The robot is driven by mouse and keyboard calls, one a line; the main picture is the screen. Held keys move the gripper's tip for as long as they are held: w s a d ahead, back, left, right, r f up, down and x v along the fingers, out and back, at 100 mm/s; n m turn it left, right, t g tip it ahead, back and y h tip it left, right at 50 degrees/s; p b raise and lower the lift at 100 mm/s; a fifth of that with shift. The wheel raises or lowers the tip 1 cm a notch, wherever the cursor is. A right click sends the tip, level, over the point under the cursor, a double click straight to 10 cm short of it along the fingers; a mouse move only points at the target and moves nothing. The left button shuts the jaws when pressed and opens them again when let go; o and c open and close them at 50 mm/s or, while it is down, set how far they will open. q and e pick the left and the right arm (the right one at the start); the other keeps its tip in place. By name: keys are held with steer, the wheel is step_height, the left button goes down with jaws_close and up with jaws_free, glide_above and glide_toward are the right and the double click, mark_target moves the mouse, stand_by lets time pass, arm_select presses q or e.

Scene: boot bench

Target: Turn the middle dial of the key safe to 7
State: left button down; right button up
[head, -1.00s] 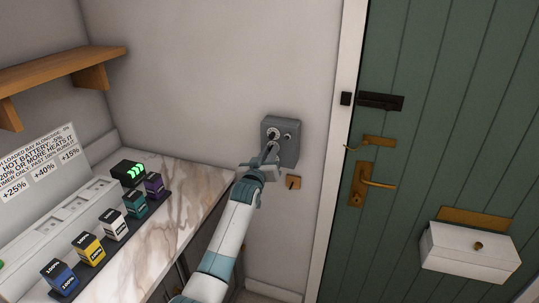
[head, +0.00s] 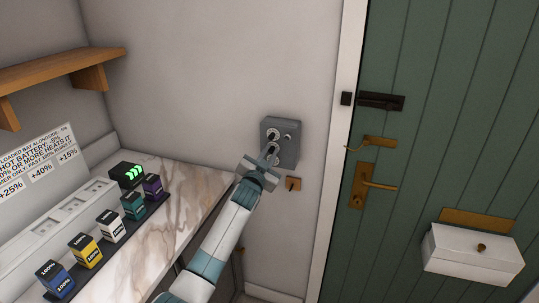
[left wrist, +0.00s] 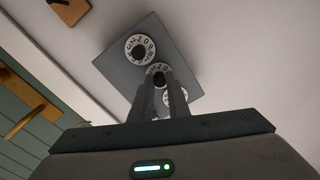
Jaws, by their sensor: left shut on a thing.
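The grey key safe (head: 290,156) is fixed to the wall left of the door frame. In the left wrist view the key safe (left wrist: 117,70) shows several round white dials with dark knobs, set in a slanting row. My left gripper (head: 269,153) reaches up to the front of the safe. In the left wrist view its fingers (left wrist: 160,84) are closed on the knob of the middle dial (left wrist: 157,68). The fingers cover much of that dial, and its number cannot be read. The upper-left dial (left wrist: 139,48) is clear of the fingers. My right gripper is not in view.
A small wooden plate (head: 293,184) with a dark key-like piece is on the wall below the safe. The green door (head: 430,130) with brass fittings and a white box (head: 470,252) is at right. A marble counter (head: 180,205) with coloured batteries is at left.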

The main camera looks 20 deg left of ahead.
arm_select(q)
steer(key=shift+r, duration=0.15)
steer(key=c, duration=1.8)
jaws_free()
steer(key=shift+o, duration=0.6)
steer(key=shift+s+f, duration=0.3)
steer(key=shift+s, duration=0.4)
steer(key=s+b, duration=0.5)
steer(key=s, duration=1.1)
steer(key=shift+f, duration=0.15)
